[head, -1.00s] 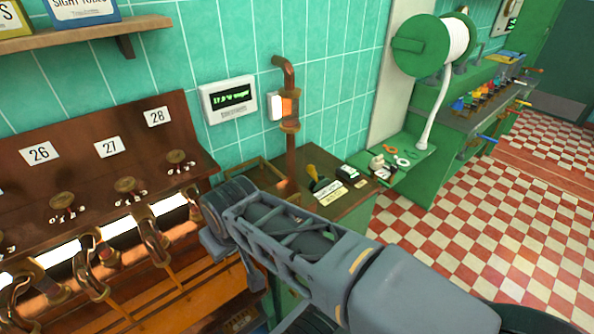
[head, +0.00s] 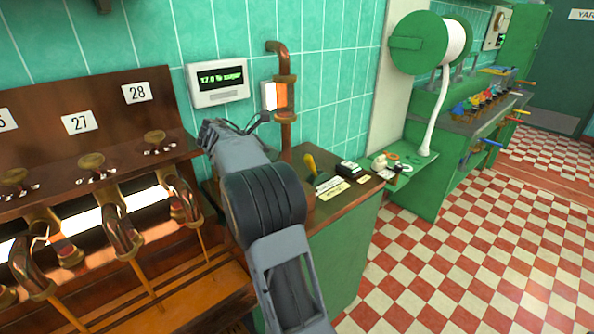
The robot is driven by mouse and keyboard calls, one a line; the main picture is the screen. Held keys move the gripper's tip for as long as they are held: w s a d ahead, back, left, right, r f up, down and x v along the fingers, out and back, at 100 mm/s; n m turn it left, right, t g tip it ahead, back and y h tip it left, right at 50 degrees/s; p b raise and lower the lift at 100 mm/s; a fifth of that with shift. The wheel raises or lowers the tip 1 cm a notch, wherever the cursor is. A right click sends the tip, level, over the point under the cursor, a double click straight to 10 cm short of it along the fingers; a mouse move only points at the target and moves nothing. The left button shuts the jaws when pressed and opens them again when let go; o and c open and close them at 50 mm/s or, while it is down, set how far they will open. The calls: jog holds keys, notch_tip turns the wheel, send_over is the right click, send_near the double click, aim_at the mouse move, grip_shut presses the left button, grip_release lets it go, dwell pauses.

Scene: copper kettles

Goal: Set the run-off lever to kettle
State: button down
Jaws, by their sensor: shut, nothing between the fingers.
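A small lever with a yellow handle (head: 310,165) stands on the dark counter top right of my arm. It leans up and to the left. Label plates (head: 329,189) lie at its foot, too small to read surely; I take it for the run-off lever. My gripper (head: 258,121) shows only as small dark parts beyond my forearm, in front of the wall by the copper pipe. It is shut and empty, apart from the lever and to its left. My arm hides part of the counter.
The copper pipe with a glowing sight window (head: 281,96) rises behind the counter (head: 345,235). A wall display (head: 219,82) hangs left of it. Copper kettle taps (head: 122,228) fill the left side. A black-and-white block (head: 348,167) sits right of the lever. The checkered floor (head: 470,250) is clear.

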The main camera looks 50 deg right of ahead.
jog(key=shift+d, duration=0.25)
jog(key=shift+f, duration=0.1)
jog(key=b, duration=0.1)
send_near(312, 168)
jog(key=d, duration=0.1)
jog(key=d+f, duration=0.1)
jog(key=d, duration=0.1)
jog(key=shift+w+d+f, duration=0.1)
jog(key=shift+w+d, duration=0.1)
jog(key=shift+d, duration=0.1)
dwell(0.4)
